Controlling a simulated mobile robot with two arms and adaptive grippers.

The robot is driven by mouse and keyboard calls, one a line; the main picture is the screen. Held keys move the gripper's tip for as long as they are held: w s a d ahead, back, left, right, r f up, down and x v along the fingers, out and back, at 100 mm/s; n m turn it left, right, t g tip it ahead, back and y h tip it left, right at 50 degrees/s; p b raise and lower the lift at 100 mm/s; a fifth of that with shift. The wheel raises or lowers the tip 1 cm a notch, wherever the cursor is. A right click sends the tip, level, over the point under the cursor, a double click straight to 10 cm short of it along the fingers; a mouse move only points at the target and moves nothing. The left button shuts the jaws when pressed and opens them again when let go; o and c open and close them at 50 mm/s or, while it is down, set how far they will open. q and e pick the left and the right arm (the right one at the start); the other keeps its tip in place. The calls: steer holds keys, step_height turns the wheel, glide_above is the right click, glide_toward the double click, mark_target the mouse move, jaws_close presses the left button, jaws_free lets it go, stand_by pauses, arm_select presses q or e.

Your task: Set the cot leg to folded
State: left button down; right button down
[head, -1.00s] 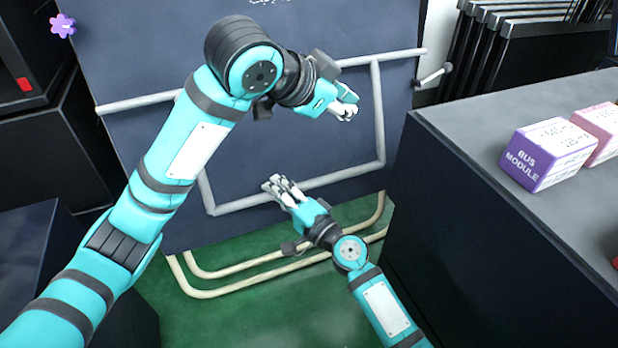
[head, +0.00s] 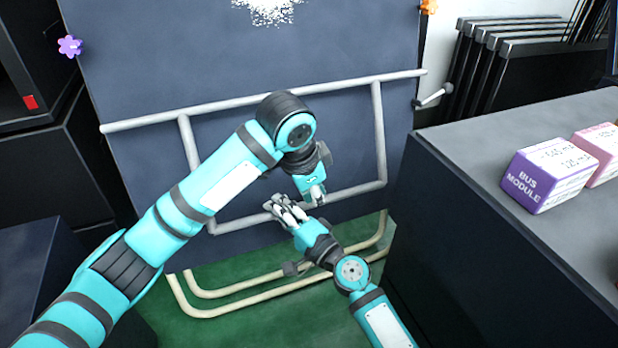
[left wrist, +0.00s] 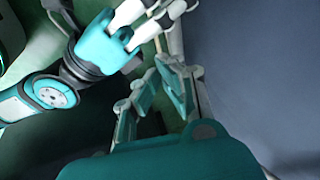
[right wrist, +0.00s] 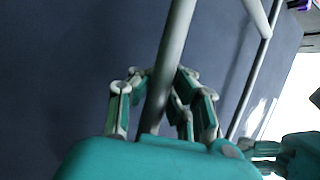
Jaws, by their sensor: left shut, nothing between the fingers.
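The cot leg (head: 379,135) is a grey U-shaped tube frame on a dark upright panel (head: 250,50). It hangs down from a long crossbar (head: 165,116), and its lower bar runs across the panel. My right gripper (head: 284,207) is at the lower bar; in the right wrist view the leg's tube (right wrist: 172,50) passes between its fingers, which close around it. My left gripper (head: 316,198) is shut and empty, just right of the right gripper near the lower bar. In the left wrist view its fingers (left wrist: 160,85) point past my right gripper (left wrist: 130,30).
A dark counter (head: 480,210) with a purple box (head: 548,180) and a pink box (head: 600,147) stands close on the right. Cream floor tubes (head: 215,312) lie below the panel. A small lever (head: 435,97) juts from the panel's right edge. Dark cabinets stand at left.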

mark_target(308, 207)
steer(key=shift+d+f+h, duration=0.2)
steer(key=shift+f+h, duration=0.1)
steer(key=shift+f, duration=0.4)
arm_select(q)
steer(key=f, duration=0.1)
steer(key=w+f, duration=0.2)
steer(key=shift+a+f, duration=0.2)
steer(key=shift+a, duration=0.1)
steer(key=shift+w+a+f+t, duration=0.3)
steer(key=shift+w+f, duration=0.1)
steer(key=shift+w, duration=0.2)
steer(key=shift+d+f, duration=0.1)
arm_select(e)
steer(key=c, duration=1.3)
jaws_free()
steer(key=shift+c, duration=0.2)
arm_select(q)
steer(key=shift+s, duration=0.1)
arm_select(e)
steer(key=shift+o, duration=0.7)
steer(key=shift+r, duration=0.25)
steer(key=shift+r, duration=0.1)
